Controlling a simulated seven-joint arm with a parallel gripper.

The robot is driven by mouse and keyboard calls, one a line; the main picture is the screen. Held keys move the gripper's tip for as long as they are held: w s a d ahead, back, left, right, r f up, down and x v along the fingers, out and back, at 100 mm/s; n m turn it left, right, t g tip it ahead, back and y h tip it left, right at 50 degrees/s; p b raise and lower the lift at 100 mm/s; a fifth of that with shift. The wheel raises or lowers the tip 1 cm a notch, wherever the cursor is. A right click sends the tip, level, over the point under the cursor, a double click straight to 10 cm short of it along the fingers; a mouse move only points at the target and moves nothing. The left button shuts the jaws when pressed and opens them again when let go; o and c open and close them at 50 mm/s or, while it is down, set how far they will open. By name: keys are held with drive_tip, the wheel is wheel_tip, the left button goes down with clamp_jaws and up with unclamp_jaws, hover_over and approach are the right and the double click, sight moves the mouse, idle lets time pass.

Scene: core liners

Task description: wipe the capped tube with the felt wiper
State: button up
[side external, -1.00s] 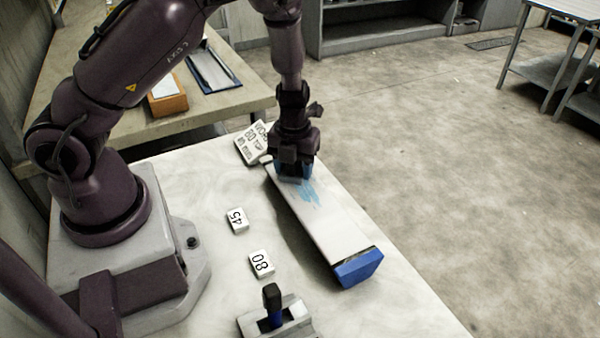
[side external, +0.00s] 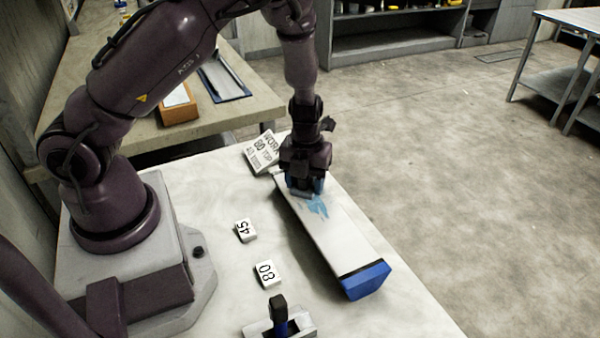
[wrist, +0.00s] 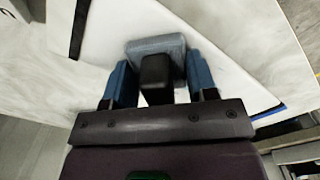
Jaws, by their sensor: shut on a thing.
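The capped tube (side external: 335,235) is a long pale box-shaped piece lying on the white table, with a black band and a blue cap (side external: 366,280) at its near end. A blue smear (side external: 316,206) marks its top face. My gripper (side external: 306,186) is over the tube's far end, right beside the smear. In the wrist view its blue fingers are shut on the black handle (wrist: 155,70) of the felt wiper (wrist: 155,44), a grey-blue pad. The pad is over the tube's pale face (wrist: 105,38); I cannot tell whether it touches.
A lettered sign block (side external: 262,152) stands close to the tube's far end. Number blocks 45 (side external: 245,230) and 80 (side external: 267,273) lie left of the tube. A grey holder with a black-knobbed blue piece (side external: 280,315) stands at the front. The table right of the tube is narrow.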

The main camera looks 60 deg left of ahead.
sight(326, 219)
drive_tip(key=shift+d, duration=4.6)
wheel_tip(326, 219, up, 8)
